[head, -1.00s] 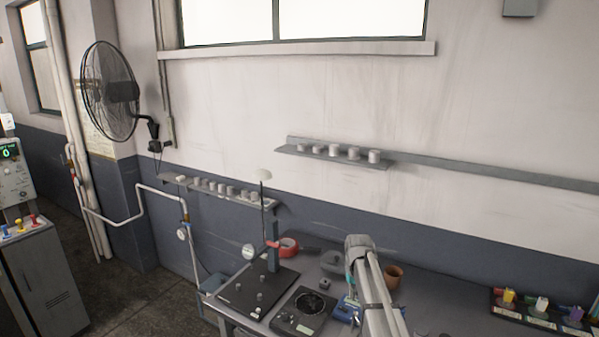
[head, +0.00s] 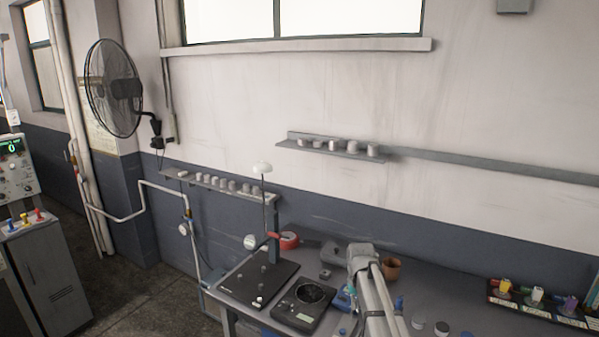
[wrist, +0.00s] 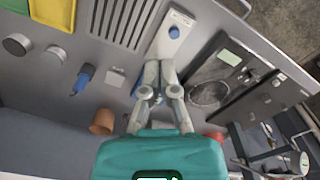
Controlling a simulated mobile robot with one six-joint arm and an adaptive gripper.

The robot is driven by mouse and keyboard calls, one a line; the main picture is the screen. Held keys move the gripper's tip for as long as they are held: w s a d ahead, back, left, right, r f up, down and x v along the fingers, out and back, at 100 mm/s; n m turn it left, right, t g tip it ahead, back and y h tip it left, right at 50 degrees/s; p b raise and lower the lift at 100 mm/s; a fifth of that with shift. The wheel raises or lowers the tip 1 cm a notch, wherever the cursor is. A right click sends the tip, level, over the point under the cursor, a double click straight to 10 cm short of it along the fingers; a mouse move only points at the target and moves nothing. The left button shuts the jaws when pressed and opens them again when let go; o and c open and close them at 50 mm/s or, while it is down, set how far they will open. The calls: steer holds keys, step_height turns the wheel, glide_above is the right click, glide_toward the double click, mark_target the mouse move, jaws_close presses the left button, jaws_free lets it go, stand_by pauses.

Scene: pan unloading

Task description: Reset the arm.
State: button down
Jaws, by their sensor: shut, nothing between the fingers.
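My gripper (wrist: 158,68) is shut with nothing between its fingers, above the grey bench (wrist: 118,60) in the wrist view. Its fingertips appear near a pale device with a blue button (wrist: 174,32); the gap between them cannot be told. In the head view my arm reaches over the bench, and its fingers are hidden. A black scale with a round dark pan (head: 312,292) stands left of the arm. Left of it is a black base (head: 256,284) with an upright post and a small white pan (head: 262,167) at the top.
A brown pot (head: 391,269) stands close beside my arm. Grey weights (head: 418,322) lie to its right, near a rack of coloured items (head: 540,297). A red round object (head: 289,240) lies at the back. Wall shelves hold several weights (head: 336,145).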

steer(key=s+f+b, duration=0.4)
steer(key=s, duration=0.6)
steer(key=s+f+b, duration=0.3)
steer(key=s+f, duration=0.1)
steer(key=s, duration=0.7)
steer(key=shift+a+b, duration=0.35)
steer(key=shift+a, duration=0.05)
